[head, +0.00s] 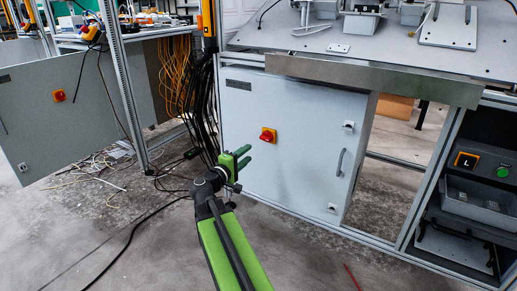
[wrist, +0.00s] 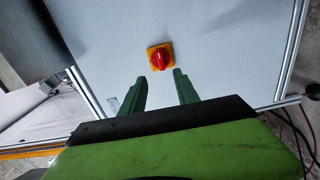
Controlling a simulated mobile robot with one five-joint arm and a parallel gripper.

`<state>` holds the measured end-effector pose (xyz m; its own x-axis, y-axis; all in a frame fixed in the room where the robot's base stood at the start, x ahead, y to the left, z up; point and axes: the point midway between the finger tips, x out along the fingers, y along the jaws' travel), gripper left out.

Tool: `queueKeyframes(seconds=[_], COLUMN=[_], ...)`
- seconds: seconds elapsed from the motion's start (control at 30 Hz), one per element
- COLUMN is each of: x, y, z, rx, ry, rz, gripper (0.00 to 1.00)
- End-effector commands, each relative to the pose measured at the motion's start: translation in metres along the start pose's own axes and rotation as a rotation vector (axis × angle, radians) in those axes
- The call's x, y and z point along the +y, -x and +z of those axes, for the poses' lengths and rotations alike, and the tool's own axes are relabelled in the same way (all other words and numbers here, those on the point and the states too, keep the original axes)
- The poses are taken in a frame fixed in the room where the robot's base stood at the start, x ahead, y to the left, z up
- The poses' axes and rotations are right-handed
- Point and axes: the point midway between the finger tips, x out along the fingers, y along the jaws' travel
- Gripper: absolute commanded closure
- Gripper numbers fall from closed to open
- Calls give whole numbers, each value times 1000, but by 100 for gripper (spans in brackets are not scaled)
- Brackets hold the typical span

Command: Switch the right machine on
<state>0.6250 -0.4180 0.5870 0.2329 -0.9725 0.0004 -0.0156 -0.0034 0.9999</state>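The right machine is a light grey cabinet (head: 300,175) under a worktop. Its red rotary switch on a yellow plate (head: 268,135) is on the upper left part of the door. My green gripper (head: 246,156) is in front of the door, a little below and left of the switch in the head view. In the wrist view the red switch (wrist: 159,58) lies just beyond my open gripper (wrist: 160,75), roughly centred between the fingertips. The fingers are apart and empty, and do not appear to touch the switch. The small knob's on or off marking is too small to read.
The left machine's cabinet (head: 75,120) has a similar red switch (head: 59,96). Black and orange cables (head: 178,75) hang between the machines, and loose cables (head: 105,170) lie on the floor. A door handle (head: 340,162) is right of the switch. A dark unit (head: 480,165) stands far right.

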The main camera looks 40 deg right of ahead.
Motion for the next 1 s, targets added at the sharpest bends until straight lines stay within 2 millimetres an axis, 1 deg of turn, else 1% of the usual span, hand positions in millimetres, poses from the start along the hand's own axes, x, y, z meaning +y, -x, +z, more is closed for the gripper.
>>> queueKeyframes(seconds=[0.03, 0.1, 0.23, 0.37, 0.83, 0.93, 1.0], x=[0, 0, 0, 0, 0, 17, 34], y=[12, 23, 35, 37, 34, 44, 58], z=[0, 0, 0, 1, 4, -8, -22], rx=[2, -1, -8, -13, -19, 5, 34], ry=[0, 0, 0, 0, 0, 0, 0], rz=[0, 0, 0, 0, 0, 0, -1], gripper=[63, 63, 63, 63, 63, 63, 63])
